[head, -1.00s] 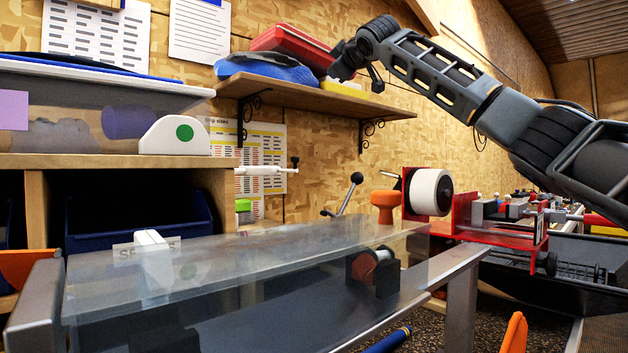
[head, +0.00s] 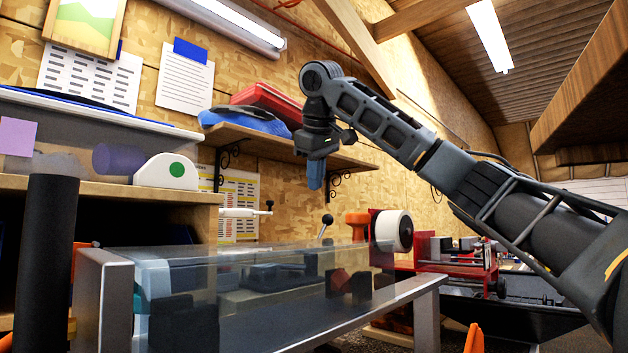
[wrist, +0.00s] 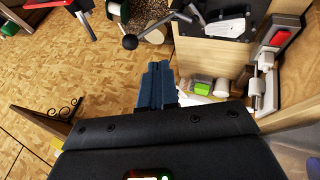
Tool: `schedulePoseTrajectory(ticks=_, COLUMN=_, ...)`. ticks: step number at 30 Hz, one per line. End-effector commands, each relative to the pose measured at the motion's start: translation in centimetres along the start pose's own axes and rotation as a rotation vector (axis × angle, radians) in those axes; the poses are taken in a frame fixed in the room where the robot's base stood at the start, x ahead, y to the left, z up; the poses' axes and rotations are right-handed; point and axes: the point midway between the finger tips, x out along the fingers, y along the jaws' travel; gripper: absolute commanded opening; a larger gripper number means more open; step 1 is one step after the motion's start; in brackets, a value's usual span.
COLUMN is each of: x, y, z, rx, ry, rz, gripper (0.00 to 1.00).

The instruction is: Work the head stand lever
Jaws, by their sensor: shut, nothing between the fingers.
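A lever with a black ball knob (head: 327,219) rises behind the clear bench cover in the head view. In the wrist view its ball (wrist: 130,41) and metal rod show ahead of the fingertips and a little left. I cannot tell for certain that it is the head stand lever. My gripper (head: 316,186) points down above the ball, apart from it. Its blue fingers (wrist: 158,68) are shut and empty. The lever's lower end is hidden in the head view.
A wooden shelf (head: 290,150) with a red case and blue bundle is on the wall behind my gripper. A white roll (head: 393,230) and orange knob (head: 357,222) stand right of the lever. The clear cover (head: 230,262) lies in front.

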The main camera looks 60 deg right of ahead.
Motion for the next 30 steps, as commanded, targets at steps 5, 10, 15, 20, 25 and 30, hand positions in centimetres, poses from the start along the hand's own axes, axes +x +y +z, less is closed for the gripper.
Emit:
schedulePoseTrajectory(ticks=5, x=3.7, y=0.0, z=0.0, rx=0.000, ry=-0.001, rz=0.001, gripper=0.00)
schedulePoseTrajectory(ticks=10, x=7.0, y=0.0, z=0.0, rx=-0.001, ry=0.000, rz=0.001, gripper=0.00)
schedulePoseTrajectory(ticks=15, x=8.4, y=2.0, z=0.1, rx=0.002, ry=0.000, rz=0.002, gripper=0.00)
schedulePoseTrajectory(ticks=20, x=9.2, y=2.9, z=0.2, rx=-0.001, ry=0.001, rz=0.000, gripper=0.00)
schedulePoseTrajectory(ticks=25, x=9.4, y=3.2, z=0.2, rx=-0.001, ry=0.003, rz=0.000, gripper=0.00)
schedulePoseTrajectory(ticks=30, x=9.4, y=3.2, z=0.2, rx=-0.001, ry=0.003, rz=0.000, gripper=0.00)
